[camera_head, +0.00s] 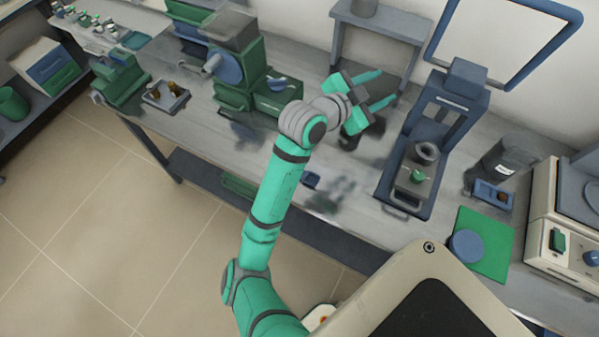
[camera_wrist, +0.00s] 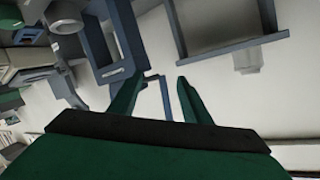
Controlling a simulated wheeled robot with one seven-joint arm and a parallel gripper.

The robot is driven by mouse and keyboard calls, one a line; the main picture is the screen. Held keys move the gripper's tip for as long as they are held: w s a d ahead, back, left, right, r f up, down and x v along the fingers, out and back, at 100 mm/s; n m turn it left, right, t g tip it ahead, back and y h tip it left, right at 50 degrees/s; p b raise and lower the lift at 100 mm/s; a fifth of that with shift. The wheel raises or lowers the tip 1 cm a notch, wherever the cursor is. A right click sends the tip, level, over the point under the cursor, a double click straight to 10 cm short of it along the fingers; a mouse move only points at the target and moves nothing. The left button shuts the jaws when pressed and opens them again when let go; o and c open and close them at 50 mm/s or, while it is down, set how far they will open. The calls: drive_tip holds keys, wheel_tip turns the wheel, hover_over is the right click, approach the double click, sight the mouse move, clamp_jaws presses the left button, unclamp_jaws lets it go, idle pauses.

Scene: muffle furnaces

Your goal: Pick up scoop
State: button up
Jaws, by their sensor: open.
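I cannot make out a scoop for certain in either view. A small dark blue object (camera_head: 311,180) lies near the front edge of the grey bench (camera_head: 345,195); it is too small to name. My gripper (camera_head: 380,89) is raised above the back of the bench, pointing right, with its two green fingers apart and nothing between them. The small blue object is below and nearer the front than my gripper. In the wrist view my open fingers (camera_wrist: 159,80) point towards the wall and a blue frame.
A green machine (camera_head: 240,75) stands left of my gripper, and a blue press-like stand (camera_head: 440,125) stands right. A grey riser (camera_head: 380,30) is behind. A shallow tray (camera_head: 166,97) sits at the left, a green mat (camera_head: 482,243) at the right. A cream device (camera_head: 565,225) stands far right.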

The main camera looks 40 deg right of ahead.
wheel_tip(320, 180, down, 5)
drive_tip(key=s+a+m+g+y, duration=0.2)
drive_tip(key=m+y, duration=0.2)
drive_tip(key=m+t+y, duration=0.2)
drive_tip(key=m+y, duration=0.2)
drive_tip(key=y, duration=0.7)
hover_over(310, 178)
drive_tip(key=w+a, duration=0.2)
drive_tip(key=w, duration=0.1)
drive_tip(key=f, duration=1.2)
drive_tip(key=shift+w+d, duration=0.2)
drive_tip(key=shift+d, duration=0.05)
drive_tip(key=shift+s+a+f, duration=0.1)
drive_tip(key=shift+s+f, duration=0.05)
drive_tip(key=shift+f, duration=1.15)
drive_tip(key=shift+s+f, duration=0.1)
drive_tip(key=shift+f, duration=1.2)
drive_tip(key=shift+m, duration=0.3)
clamp_jaws()
